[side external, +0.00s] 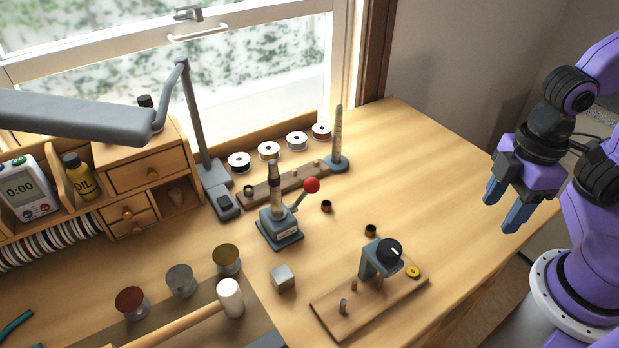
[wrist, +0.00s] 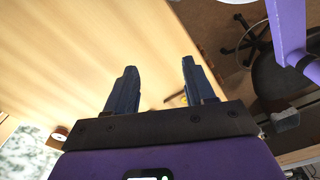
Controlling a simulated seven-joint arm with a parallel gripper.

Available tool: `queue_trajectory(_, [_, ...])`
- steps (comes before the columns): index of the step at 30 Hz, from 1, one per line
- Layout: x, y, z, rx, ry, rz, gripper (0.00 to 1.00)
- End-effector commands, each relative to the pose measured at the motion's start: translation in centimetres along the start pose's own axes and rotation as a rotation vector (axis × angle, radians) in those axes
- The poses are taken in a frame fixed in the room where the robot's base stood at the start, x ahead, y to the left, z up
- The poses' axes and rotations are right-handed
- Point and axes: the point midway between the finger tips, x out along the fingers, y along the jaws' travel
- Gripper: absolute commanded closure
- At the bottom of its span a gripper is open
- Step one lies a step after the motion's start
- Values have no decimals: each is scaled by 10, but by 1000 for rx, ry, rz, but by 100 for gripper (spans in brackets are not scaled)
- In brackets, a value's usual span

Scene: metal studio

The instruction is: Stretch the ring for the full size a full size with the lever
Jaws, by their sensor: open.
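The ring stretcher (side external: 280,228) stands upright mid-table in the side view, with a grey base and a tapered post. Its lever, tipped by a red ball (side external: 312,185), slants up to the right. I cannot make out whether a ring sits on the post. Two small dark ring-like pieces, one (side external: 327,206) right of the stretcher and one (side external: 370,230) farther right, rest on the table. My gripper (side external: 501,213) is open and empty, at the right near the table's right edge, well apart from the stretcher. The wrist view shows its two fingers (wrist: 158,66) apart with nothing between them.
A wooden board with a black-knobbed device (side external: 388,252) lies at the front right. A tapered stick (side external: 338,140) stands behind the stretcher, near several spools (side external: 269,150). A metal cube (side external: 283,277) and a mallet (side external: 230,297) lie in front. The table's right part is clear.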

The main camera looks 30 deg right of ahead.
Motion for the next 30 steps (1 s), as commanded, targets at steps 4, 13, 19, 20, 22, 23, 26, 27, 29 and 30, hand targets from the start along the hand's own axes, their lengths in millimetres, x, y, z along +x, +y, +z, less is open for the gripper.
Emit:
queue_trajectory(4, [0, 0, 0, 0, 0, 0, 46])
queue_trajectory(13, [0, 0, 0, 2, 0, 0, 51])
queue_trajectory(19, [-14, 8, -31, 105, 6, -3, 51])
queue_trajectory(20, [-18, 10, -40, 137, 8, -4, 51])
queue_trajectory(22, [-28, 16, -64, 226, 12, -8, 51])
queue_trajectory(23, [-33, 19, -74, 267, 13, -9, 51])
queue_trajectory(26, [-50, 28, -110, 406, 18, -15, 51])
queue_trajectory(27, [-57, 32, -124, 460, 20, -17, 51])
queue_trajectory(29, [-66, 37, -144, 541, 22, -21, 51])
queue_trajectory(30, [-73, 40, -157, 596, 25, -23, 51])
